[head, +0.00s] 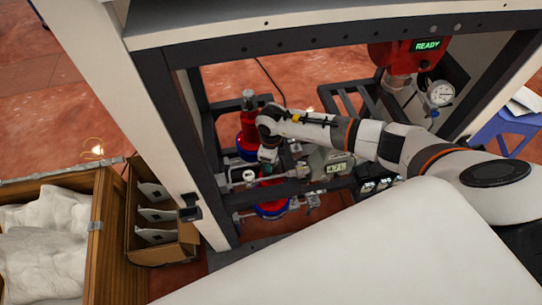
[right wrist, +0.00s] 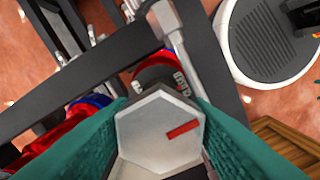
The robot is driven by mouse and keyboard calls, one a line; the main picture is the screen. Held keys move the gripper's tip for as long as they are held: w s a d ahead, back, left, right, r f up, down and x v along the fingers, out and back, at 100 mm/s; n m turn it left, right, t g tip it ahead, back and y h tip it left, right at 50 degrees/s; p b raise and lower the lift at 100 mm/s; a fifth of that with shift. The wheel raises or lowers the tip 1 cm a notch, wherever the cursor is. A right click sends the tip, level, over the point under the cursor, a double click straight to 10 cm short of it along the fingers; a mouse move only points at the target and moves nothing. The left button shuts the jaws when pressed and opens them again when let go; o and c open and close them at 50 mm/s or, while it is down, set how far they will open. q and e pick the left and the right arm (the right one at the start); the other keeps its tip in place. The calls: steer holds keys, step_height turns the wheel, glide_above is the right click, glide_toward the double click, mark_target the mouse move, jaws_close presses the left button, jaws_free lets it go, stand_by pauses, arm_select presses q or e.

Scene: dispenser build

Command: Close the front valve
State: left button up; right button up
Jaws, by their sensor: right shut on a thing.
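The valve's grey hexagonal knob (right wrist: 150,140) fills the lower middle of the right wrist view, with a red bar mark on its face. The teal fingers of my right gripper (right wrist: 160,126) stand on either side of it and are shut on it. In the head view my right arm reaches in from the right, and my right gripper (head: 268,152) points down among the pipes inside the frame. There the arm and gripper largely hide the knob. A metal pipe (right wrist: 167,20) runs behind the knob in the right wrist view. My left gripper is not in view.
Dark frame bars (head: 180,130) and a pale post surround the work area. Red vessels (head: 248,125), a small display box (head: 334,165) and a gauge (head: 440,93) are close by. A cardboard box (head: 157,252) and wooden crate (head: 105,215) stand left.

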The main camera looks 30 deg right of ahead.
steer(key=shift+s+f, duration=0.1)
steer(key=o, duration=1)
steer(key=shift+r+p, duration=2.75)
steer(key=shift+r, duration=0.9)
steer(key=shift+f, duration=0.1)
